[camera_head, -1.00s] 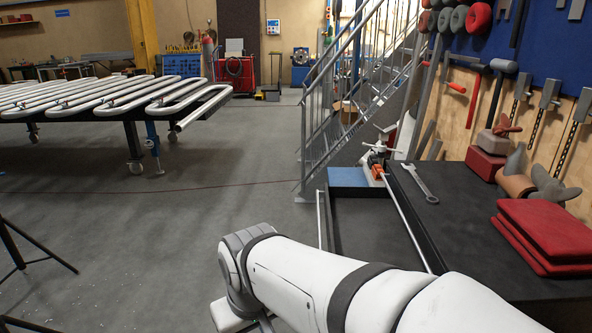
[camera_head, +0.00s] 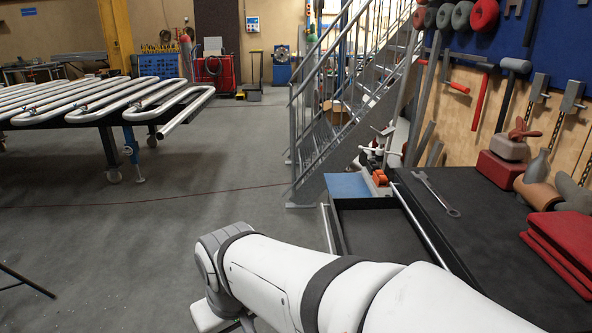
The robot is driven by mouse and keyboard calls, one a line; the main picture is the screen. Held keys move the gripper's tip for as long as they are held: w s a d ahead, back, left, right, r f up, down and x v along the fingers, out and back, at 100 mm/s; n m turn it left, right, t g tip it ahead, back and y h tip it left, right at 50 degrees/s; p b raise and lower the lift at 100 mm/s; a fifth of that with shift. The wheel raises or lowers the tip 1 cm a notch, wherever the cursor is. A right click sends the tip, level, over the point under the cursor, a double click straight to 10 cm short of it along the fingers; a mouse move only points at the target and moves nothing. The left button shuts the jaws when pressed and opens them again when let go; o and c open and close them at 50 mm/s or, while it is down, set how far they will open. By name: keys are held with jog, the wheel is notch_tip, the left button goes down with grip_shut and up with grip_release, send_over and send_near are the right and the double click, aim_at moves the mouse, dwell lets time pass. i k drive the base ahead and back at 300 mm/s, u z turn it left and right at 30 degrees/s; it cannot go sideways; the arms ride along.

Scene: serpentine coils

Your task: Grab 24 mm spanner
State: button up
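A grey metal spanner (camera_head: 434,192) lies flat on the black bench top (camera_head: 490,236) at the right, with its open jaw toward the back and its other end toward the front. Its size marking is too small to read. My white arm crosses the lower middle of the view, to the left of and nearer than the spanner. My gripper is out of view below the bottom edge, so its fingers do not show.
An open drawer (camera_head: 376,236) juts out left of the bench top. Red pads (camera_head: 562,246), a red block and grey parts stand on the bench's right. Metal stairs (camera_head: 345,110) rise behind. Serpentine coils (camera_head: 110,100) rest on a stand at left. The middle floor is clear.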

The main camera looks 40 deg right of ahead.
aim_at(423, 176)
jog(key=u, duration=0.05)
jog(key=i, duration=2.55)
jog(key=z, duration=3.85)
jog(key=i, duration=1)
jog(key=u, duration=0.05)
